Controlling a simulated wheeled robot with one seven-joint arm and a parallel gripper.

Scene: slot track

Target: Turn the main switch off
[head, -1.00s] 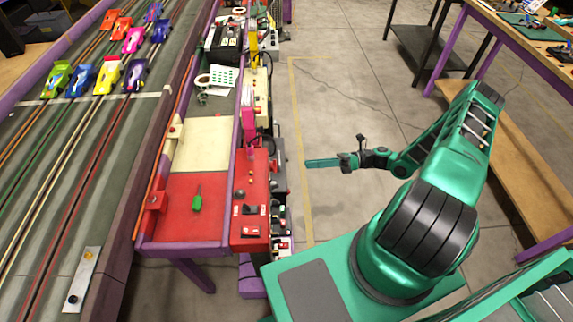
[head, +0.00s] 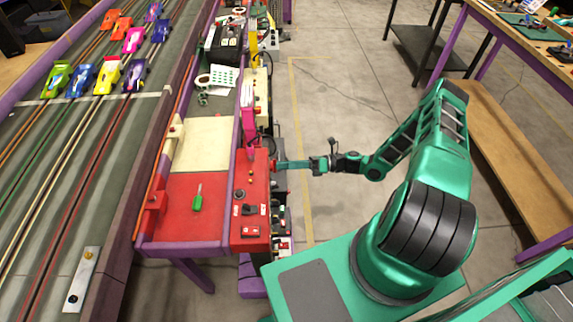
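A red control panel (head: 259,173) stands along the right side of the bench in the head view. It carries a round dark knob (head: 240,193), a black switch (head: 249,210) and a red-and-white control (head: 250,231) near its front end. I cannot tell which is the main switch, or read any switch position. My gripper (head: 279,165) points left, with its tip at the right edge of the red panel, behind the knob and black switch. I cannot tell whether it touches the panel. The fingers show edge-on and too small to tell if they are open.
A green-handled screwdriver (head: 198,198) lies on the red bench top. A pink upright piece (head: 248,124) rises behind the panel. More boxes and controls line the bench's right side. The slot track (head: 60,180) with several toy cars lies left. Open floor (head: 335,100) is at right.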

